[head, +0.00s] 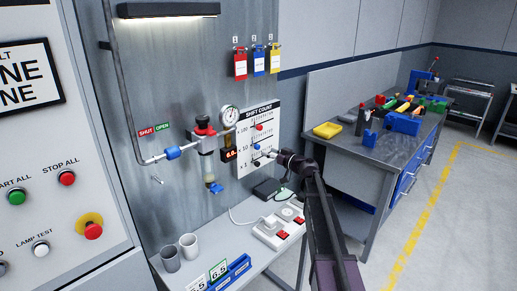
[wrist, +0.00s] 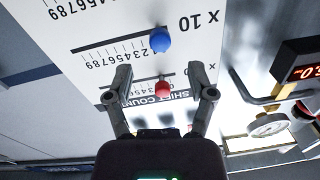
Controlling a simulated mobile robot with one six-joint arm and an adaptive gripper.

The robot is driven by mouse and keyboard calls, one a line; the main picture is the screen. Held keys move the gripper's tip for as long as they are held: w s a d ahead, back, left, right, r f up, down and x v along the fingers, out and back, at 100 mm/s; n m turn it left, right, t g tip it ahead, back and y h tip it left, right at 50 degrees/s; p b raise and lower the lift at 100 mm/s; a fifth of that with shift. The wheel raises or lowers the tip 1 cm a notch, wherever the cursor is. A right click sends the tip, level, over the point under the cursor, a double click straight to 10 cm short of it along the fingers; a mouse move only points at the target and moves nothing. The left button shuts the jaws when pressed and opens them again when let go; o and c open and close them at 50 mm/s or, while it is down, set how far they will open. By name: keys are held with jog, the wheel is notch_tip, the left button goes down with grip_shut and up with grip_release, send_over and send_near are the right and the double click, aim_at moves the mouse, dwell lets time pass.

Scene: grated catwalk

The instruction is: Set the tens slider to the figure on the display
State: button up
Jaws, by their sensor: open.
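The white shift count board (head: 271,108) on the metal wall carries slider scales with a red knob (head: 260,127) on the ×100 row, a blue knob (head: 257,146) on the ×10 (tens) row and a dark knob (head: 256,163) near ×1. A small display (head: 229,154) with red digits sits left of it; its figure is not clearly readable. In the upside-down wrist view, the blue knob (wrist: 160,40) is near the ×10 label end of its slot, beyond my open fingers. The red knob (wrist: 162,89) shows between the fingers. My gripper (head: 270,155) is in front of the board, holding nothing.
A gauge (head: 229,117) and pipe with valve fittings stand left of the board. Below is a shelf with mugs (head: 188,246), a socket block (head: 278,228) and a dark box (head: 267,188). A workbench (head: 385,143) with tools stands right.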

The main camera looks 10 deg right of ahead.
aim_at(259, 147)
jog(key=shift+x, duration=3.35)
jog(key=shift+d, duration=0.1)
grip_shut()
